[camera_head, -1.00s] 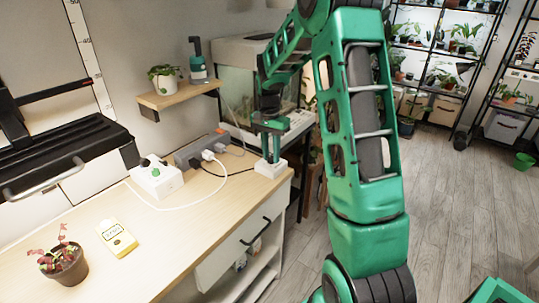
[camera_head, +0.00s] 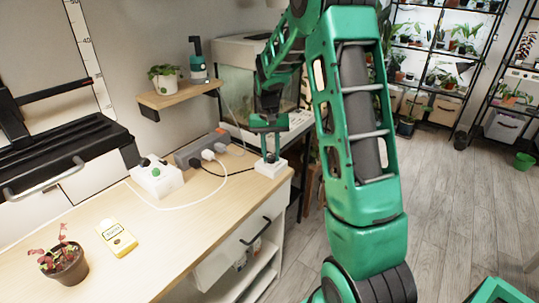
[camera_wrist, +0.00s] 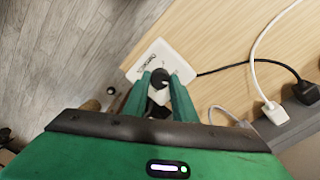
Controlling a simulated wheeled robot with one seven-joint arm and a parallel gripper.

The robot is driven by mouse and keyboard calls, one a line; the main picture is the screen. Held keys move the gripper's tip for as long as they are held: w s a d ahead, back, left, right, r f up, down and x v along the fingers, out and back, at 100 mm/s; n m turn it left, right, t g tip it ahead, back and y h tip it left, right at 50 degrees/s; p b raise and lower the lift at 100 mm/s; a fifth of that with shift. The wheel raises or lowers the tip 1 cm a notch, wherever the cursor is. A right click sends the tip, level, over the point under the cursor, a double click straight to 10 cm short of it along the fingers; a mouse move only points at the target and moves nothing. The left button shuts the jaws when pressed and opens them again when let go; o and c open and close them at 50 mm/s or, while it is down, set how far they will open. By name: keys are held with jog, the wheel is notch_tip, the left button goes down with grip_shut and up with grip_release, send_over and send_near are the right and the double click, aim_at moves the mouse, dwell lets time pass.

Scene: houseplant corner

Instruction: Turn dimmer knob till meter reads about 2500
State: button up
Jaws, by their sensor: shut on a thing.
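The dimmer is a small white box (camera_head: 271,168) on the table's right end. It also shows in the wrist view (camera_wrist: 178,58), with its black knob (camera_wrist: 160,77) between my green fingers. My gripper (camera_wrist: 161,82) is shut on the knob from above; in the head view my gripper (camera_head: 269,157) stands upright over the box. The yellow meter (camera_head: 122,243) lies flat at the front left of the table. Its display (camera_head: 112,231) is too small to read.
A potted red-leaved plant (camera_head: 67,269) stands left of the meter. A white box with a green button (camera_head: 158,178) and a grey power strip (camera_head: 195,152) with plugs and cables sit behind. The table (camera_head: 178,237) is clear between meter and dimmer.

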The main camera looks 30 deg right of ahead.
aim_at(269, 157)
jog(key=shift+w+r+n, duration=0.1)
jog(key=shift+w+n, duration=0.05)
jog(key=shift+n, duration=0.95)
jog(key=o, duration=1)
jog(key=shift+o, duration=0.2)
notch_tip(269, 157, up, 11)
jog(key=shift+a+f, duration=0.2)
jog(key=shift+a, duration=0.1)
